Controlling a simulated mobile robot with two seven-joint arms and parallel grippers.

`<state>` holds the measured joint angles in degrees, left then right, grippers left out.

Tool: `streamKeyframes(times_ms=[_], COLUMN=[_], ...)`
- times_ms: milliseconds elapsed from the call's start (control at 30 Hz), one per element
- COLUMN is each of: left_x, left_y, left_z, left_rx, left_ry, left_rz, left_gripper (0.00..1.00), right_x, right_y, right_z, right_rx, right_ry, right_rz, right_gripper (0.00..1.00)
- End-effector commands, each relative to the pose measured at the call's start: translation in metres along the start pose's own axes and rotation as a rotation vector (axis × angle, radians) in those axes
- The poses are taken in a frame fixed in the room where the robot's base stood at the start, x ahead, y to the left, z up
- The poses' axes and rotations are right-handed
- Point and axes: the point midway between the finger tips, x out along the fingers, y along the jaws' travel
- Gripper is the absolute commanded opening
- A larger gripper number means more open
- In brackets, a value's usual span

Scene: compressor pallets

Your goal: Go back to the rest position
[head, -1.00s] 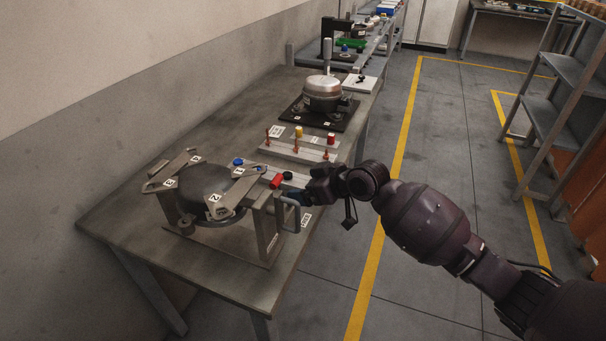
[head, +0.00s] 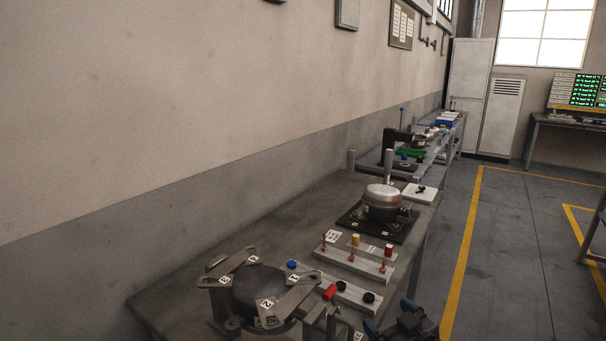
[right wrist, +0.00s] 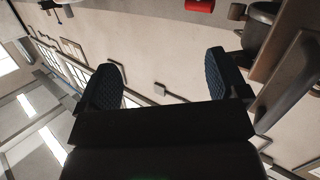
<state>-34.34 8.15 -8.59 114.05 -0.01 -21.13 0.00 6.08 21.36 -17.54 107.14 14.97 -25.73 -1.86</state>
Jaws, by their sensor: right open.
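My right gripper (head: 390,318) is at the bottom edge of the head view, just right of the clamp fixture's handle, with most of its arm out of frame. In the right wrist view its two dark ridged fingers (right wrist: 165,80) stand wide apart with nothing between them. The clamp fixture (head: 290,298) with numbered arms holds a dark dome at the near end of the workbench (head: 190,292). My left gripper is in neither view.
A wall (head: 200,110) runs along the left. The floor right of the bench is clear.

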Motion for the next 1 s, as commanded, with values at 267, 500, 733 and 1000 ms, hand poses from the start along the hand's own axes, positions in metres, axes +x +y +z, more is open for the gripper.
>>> streamKeyframes(times_ms=[267, 500, 733, 1000], left_x=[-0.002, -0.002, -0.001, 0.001], left_y=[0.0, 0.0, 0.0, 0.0], left_z=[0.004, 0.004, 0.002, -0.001], left_rx=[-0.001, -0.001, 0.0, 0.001], left_ry=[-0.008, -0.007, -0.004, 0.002], left_rz=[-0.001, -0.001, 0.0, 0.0], left_gripper=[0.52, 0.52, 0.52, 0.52], right_x=[-0.08, -0.159, -0.22, -0.238], right_y=[-0.003, -0.015, -0.036, -0.044], right_z=[0.084, 0.159, 0.212, 0.226], right_rx=[0.055, 0.114, 0.192, 0.206], right_ry=[-0.081, -0.231, -0.365, -0.405], right_rz=[0.16, 0.266, 0.309, 0.312], right_gripper=[0.92, 0.92, 0.92, 0.92])
